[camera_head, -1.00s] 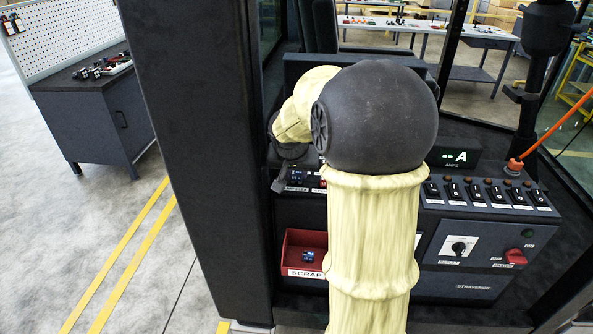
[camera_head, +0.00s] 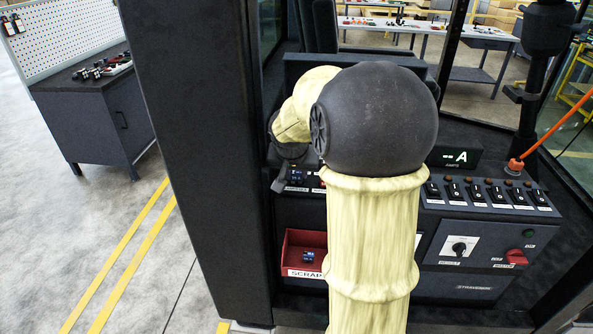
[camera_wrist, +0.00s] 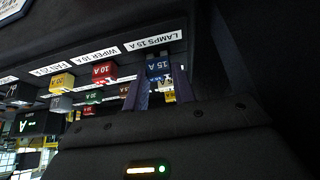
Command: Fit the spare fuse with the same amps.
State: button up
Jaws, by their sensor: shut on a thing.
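In the wrist view, which is upside down, my gripper (camera_wrist: 159,79) is shut on a blue fuse (camera_wrist: 158,66) marked 15 A. The fuse is directly by the label LAMPS 15 A (camera_wrist: 154,41). I cannot tell whether it is fully seated. A red 10 A fuse (camera_wrist: 104,72) stands by the WIPER 10 A label (camera_wrist: 98,55), and a yellow 20 A fuse (camera_wrist: 62,81) by the FAN 20 A label (camera_wrist: 50,69). In the head view my arm hides most of the fuse row and gripper.
A red SCRAP bin (camera_head: 305,272) on the console front holds a small blue fuse (camera_head: 308,256). The amps display (camera_head: 453,156) reads "-- A". Rocker switches (camera_head: 490,193), a rotary knob (camera_head: 459,247) and a red switch (camera_head: 516,256) are at the right. A dark pillar (camera_head: 205,150) stands left.

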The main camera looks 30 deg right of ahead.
jog(key=shift+f+b, duration=0.5)
dwell(0.7)
dwell(0.4)
jog(key=o, duration=1)
jog(key=shift+f, duration=0.1)
jog(key=shift+a, duration=0.1)
jog(key=v, duration=1.7)
jog(key=shift+r+b, duration=0.25)
jog(key=shift+b, duration=0.15)
